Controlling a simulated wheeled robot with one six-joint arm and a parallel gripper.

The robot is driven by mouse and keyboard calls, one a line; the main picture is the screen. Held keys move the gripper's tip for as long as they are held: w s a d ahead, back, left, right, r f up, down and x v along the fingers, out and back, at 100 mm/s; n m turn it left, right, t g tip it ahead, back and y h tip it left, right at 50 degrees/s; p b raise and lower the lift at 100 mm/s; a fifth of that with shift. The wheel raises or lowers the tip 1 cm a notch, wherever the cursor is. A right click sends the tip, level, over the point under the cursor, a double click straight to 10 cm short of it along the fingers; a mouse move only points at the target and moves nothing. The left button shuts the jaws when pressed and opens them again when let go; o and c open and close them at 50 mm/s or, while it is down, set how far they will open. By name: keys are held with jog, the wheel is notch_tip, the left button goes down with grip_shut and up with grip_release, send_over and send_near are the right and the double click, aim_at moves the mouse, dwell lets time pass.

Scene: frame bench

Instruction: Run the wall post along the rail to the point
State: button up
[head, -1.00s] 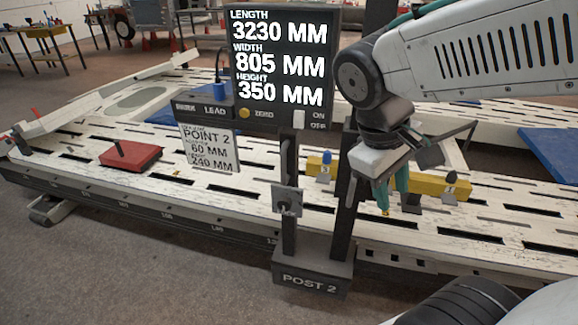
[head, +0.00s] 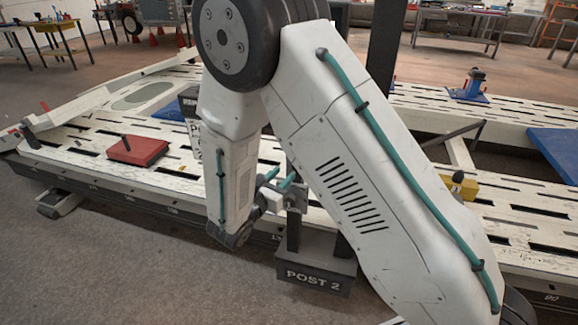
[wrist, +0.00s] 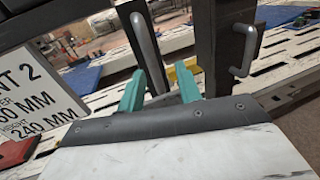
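The wall post stands on a dark base marked POST 2 (head: 313,278) in the head view; its rear upright (head: 388,40) rises behind my arm. In the wrist view two dark uprights show, each with a grey handle: a left one (wrist: 145,38) and a right one (wrist: 243,50). My gripper (wrist: 158,92) has teal fingers spread apart, with the left handle's lower end in line with the gap. I cannot tell whether the handle is between the fingers. In the head view my gripper (head: 279,179) is beside the front upright, partly hidden. The point card (wrist: 38,85) reads 240 MM height.
The slotted white frame bench (head: 90,165) runs across the view, with a scale along its front edge. A red block (head: 138,151) lies on its left part. A yellow block (head: 460,186) sits to the right of my arm. Grey floor lies open in front.

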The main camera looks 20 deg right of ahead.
aim_at(288, 167)
jog(key=shift+n+t, duration=0.4)
jog(key=shift+n, duration=0.1)
jog(key=w+d, duration=0.2)
jog(key=w+d+f, duration=0.1)
jog(key=w+d, duration=0.1)
jog(key=w, duration=0.1)
jog(key=shift+w+d+f, duration=0.15)
jog(key=shift+w+d, duration=0.15)
jog(key=shift+w, duration=0.05)
jog(key=shift+c, duration=0.3)
grip_shut()
